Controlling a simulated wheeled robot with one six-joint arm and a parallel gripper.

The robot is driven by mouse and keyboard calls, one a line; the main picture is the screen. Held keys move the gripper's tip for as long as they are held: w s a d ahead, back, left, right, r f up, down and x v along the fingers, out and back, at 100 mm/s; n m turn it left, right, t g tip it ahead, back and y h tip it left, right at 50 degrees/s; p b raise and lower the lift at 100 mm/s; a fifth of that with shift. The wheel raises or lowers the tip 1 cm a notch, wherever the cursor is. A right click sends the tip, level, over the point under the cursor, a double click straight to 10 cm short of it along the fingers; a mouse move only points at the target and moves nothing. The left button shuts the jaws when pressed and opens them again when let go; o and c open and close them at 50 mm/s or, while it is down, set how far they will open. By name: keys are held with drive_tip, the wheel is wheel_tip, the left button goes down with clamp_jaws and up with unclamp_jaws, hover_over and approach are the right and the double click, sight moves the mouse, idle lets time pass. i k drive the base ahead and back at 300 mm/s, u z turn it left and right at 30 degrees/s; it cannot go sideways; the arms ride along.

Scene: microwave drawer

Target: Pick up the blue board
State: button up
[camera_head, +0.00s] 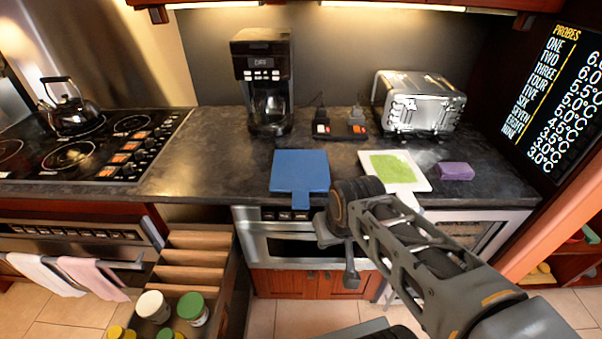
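The blue board (300,170) lies flat on the dark countertop, left of the picture's middle. Its short handle points toward me at the counter's front edge. My gripper (338,262) is in front of the counter, below and to the right of the board's handle, apart from it in the picture. The wrist hides part of the counter front. The fingers are small and dark against the microwave drawer front, and I cannot tell how far apart they are. I see nothing held.
A white board with a green top (393,167) and a purple block (455,171) lie to the right. A coffee maker (262,80) and a toaster (418,100) stand behind. An open drawer (190,275) with jars juts out at lower left. The stove (80,145) is left.

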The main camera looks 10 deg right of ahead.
sight(300, 172)
drive_tip(key=u, duration=2.2)
drive_tip(key=k, duration=0.7)
drive_tip(key=u, duration=0.3)
